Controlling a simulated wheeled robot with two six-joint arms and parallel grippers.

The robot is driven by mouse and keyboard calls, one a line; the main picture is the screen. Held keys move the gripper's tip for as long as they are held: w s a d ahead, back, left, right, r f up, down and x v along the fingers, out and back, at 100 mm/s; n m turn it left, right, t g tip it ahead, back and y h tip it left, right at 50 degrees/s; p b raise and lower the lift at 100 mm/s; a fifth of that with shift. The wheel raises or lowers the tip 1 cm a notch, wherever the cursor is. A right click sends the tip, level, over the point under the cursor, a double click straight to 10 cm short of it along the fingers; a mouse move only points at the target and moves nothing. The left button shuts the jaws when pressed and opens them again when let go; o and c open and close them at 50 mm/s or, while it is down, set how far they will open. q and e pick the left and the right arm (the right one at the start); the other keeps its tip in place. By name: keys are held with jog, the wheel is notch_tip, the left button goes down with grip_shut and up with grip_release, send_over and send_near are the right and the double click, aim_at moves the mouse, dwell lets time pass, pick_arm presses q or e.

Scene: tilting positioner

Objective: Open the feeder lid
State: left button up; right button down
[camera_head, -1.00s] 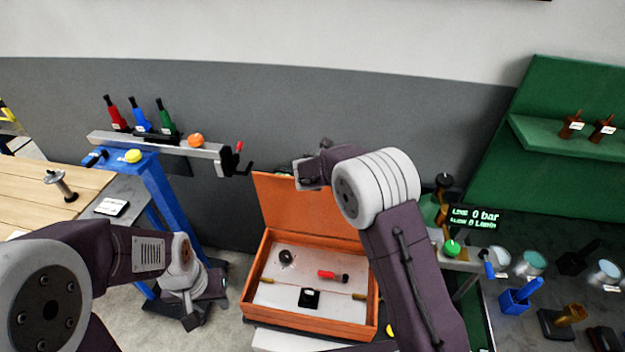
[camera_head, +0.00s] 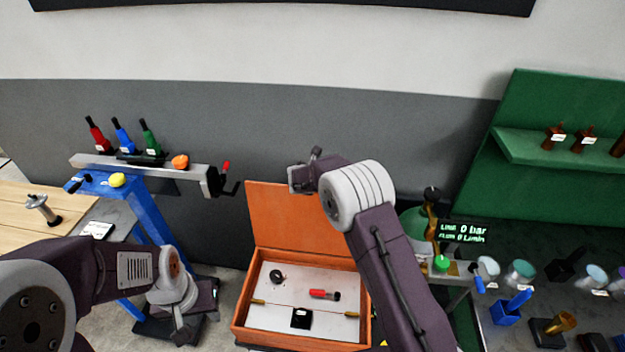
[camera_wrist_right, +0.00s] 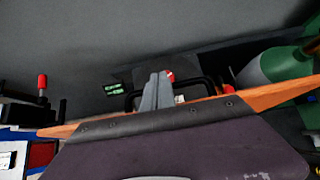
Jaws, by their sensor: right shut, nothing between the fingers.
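The feeder is an orange box (camera_head: 368,318) on the floor side of the scene, and its orange lid (camera_head: 272,215) stands steeply raised at its back edge. My right gripper (camera_head: 302,176) is at the lid's upper edge, partly in front of it.
Inside the box lie a black round knob (camera_head: 277,276), a red and black cylinder (camera_head: 323,294) and a black block (camera_head: 300,318). A blue stand (camera_head: 150,215) with a grey rail (camera_head: 190,172) is at left. A green bottle (camera_head: 415,222) and display (camera_head: 463,231) stand right.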

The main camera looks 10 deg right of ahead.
jog(key=shift+s+f, duration=0.1)
jog(key=shift+f, duration=0.05)
jog(key=b+v, duration=0.3)
jog(key=v, duration=0.6)
jog(key=s+d+f+m+g+b, duration=0.2)
jog(key=s+d+f+m+b, duration=0.5)
jog(key=s+d+f+b, duration=0.35)
jog(key=s+a+f+m+g+y+b, duration=0.1)
jog(key=s+a+f+m+g+b, duration=0.1)
jog(key=s+f+m, duration=0.5)
jog(key=s+a+f+m+g+y+b, duration=0.1)
jog(key=s+f+m+g, duration=0.3)
jog(key=s+m, duration=1)
notch_tip(320, 180, down, 3)
jog(key=m+y+b, duration=0.1)
jog(key=m, duration=0.3)
jog(key=shift+a+m, duration=0.3)
jog(key=shift+a, duration=0.05)
